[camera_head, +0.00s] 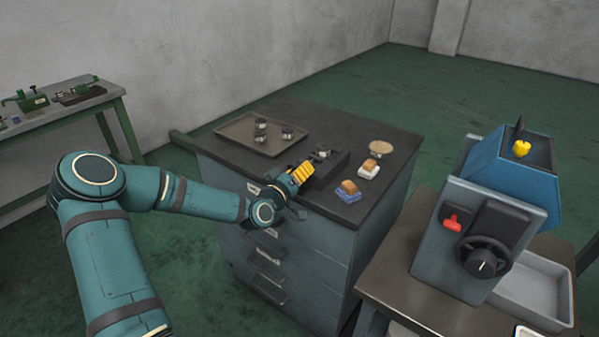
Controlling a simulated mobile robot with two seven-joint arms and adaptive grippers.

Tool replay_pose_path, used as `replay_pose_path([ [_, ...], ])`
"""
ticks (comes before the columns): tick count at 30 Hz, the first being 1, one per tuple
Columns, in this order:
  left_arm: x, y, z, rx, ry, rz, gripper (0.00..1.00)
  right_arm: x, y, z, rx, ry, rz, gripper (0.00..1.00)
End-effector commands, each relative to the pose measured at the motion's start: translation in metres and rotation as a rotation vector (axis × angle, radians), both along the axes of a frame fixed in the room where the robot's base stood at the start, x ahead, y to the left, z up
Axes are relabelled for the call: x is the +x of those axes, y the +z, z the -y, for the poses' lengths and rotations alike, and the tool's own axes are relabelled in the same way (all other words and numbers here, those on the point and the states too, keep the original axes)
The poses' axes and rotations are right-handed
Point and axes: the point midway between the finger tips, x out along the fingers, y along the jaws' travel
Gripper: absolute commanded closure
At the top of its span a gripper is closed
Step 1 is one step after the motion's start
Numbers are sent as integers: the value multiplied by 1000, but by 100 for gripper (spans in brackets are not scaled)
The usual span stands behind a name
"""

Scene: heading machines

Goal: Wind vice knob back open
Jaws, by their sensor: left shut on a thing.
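A small dark vice (331,168) sits on the dark top of the drawer cabinet, near its front edge. A round metal part (322,152) shows at the vice, but I cannot tell whether it is clamped. My left gripper (302,171), with yellow fingers, is at the vice's left front end and shut on its knob. The fingers hide the knob, so its turn angle cannot be seen. My right gripper is not in view.
A tray (226,129) with several metal parts lies behind the vice. Two brushes or blocks on cloths, one blue (348,196) and one white (369,173), and a round tan disc (382,148) lie to the right. A blue machine (515,165) stands on the right bench.

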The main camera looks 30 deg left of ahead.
Motion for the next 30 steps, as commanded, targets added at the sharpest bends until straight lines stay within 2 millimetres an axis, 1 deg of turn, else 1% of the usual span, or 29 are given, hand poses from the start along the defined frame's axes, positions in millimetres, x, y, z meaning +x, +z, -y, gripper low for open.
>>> replay_pose_path([
  [5, 0, 0, 0, -33, 0, -4, 95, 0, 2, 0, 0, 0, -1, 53],
  [11, 0, 1, 0, -138, 0, -13, 95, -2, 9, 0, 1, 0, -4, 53],
  [17, 0, 2, 0, -306, -1, -26, 95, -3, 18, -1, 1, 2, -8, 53],
  [30, 0, 2, 0, -726, 0, -59, 96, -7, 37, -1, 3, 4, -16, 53],
])
